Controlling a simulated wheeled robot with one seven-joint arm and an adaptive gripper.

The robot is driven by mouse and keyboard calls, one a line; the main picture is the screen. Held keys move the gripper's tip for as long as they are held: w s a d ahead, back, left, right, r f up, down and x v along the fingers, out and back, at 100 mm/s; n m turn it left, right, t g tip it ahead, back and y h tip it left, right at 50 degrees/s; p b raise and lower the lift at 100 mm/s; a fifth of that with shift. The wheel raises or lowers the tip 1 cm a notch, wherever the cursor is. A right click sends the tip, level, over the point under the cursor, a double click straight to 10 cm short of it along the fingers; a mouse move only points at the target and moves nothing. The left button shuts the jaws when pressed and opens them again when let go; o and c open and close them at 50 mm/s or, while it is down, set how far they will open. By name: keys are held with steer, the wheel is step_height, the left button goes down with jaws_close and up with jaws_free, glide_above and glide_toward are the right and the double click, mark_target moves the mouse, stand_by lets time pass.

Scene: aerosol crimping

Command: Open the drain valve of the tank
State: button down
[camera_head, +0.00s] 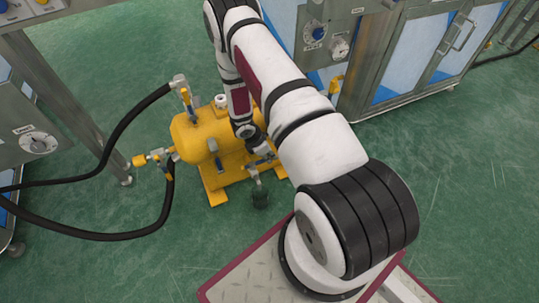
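The yellow tank (188,132) stands on the green floor, left of my arm in the head view. My gripper (264,158) is small and dark against the right end of the tank, pointing down. Whether its fingers are apart or touch anything cannot be told. A small metal fitting (254,175) with a dark end piece (260,195) hangs just below the gripper; it may be the drain valve, and its handle position is not clear. My arm hides the tank's right side.
Black hoses (118,130) run from the tank's valves to the left. A steel cabinet with a dial (38,142) stands at the left, and glass-doored cabinets (410,55) at the back right. Green floor is open in front of the tank.

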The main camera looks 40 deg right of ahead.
steer(key=shift+s+m, duration=0.15)
steer(key=shift+m, duration=0.15)
steer(key=s+a+m+g+y, duration=0.3)
steer(key=a+m, duration=0.6)
steer(key=m, duration=0.8)
steer(key=shift+s+y, duration=0.8)
steer(key=shift+y, duration=0.4)
steer(key=shift+a+m, duration=0.1)
steer(key=shift+m, duration=0.2)
steer(key=c, duration=1.6)
jaws_free()
steer(key=v, duration=1.2)
